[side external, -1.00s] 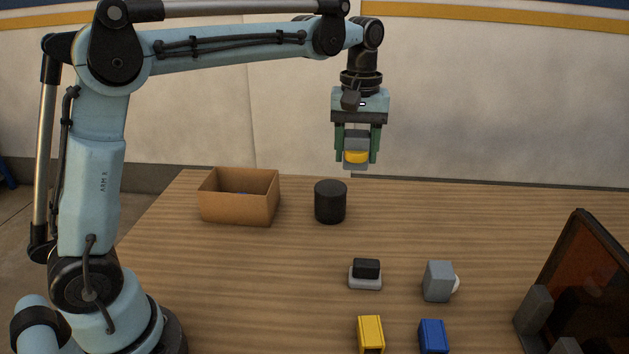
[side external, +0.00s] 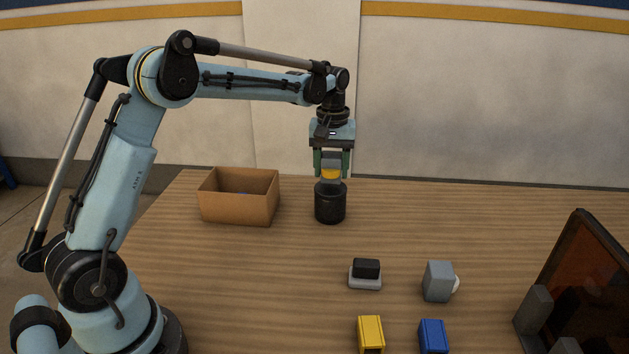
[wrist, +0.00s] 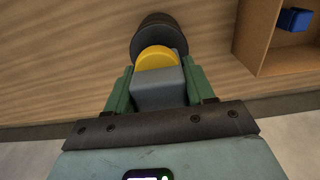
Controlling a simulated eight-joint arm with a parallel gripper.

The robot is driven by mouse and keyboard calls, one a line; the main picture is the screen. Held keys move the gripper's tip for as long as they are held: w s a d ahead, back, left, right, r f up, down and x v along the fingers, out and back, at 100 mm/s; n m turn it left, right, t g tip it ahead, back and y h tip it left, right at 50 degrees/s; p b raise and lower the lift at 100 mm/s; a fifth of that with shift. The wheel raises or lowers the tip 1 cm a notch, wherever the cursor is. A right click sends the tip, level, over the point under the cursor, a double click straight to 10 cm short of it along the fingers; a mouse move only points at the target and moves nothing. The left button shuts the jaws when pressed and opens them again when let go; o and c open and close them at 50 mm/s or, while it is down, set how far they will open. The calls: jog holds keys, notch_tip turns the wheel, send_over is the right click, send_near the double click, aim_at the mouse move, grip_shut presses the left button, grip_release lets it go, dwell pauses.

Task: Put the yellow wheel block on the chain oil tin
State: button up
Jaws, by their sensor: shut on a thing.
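The yellow wheel block, a grey block with a yellow disc, (side external: 331,174) is held between the green fingers of my gripper (side external: 331,165). In the wrist view the block (wrist: 158,88) shows its grey body between the fingers, with the yellow disc at its far side. The black cylindrical tin (side external: 330,205), which I take for the chain oil tin, stands upright on the table directly below the block. The block's lower end is at the tin's top; I cannot tell whether they touch. The tin also shows in the wrist view (wrist: 158,28), partly hidden by the block.
An open cardboard box (side external: 238,204) stands left of the tin, with a blue block (wrist: 294,19) inside. A black-and-grey block (side external: 366,273), a grey block with a white disc (side external: 438,281), a yellow block (side external: 370,333) and a blue block (side external: 433,336) stand nearer the camera. A dark orange-brown panel (side external: 590,285) is at right.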

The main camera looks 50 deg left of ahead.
jog(key=shift+f, duration=0.55)
jog(key=shift+f, duration=0.15)
jog(key=o, duration=1.1)
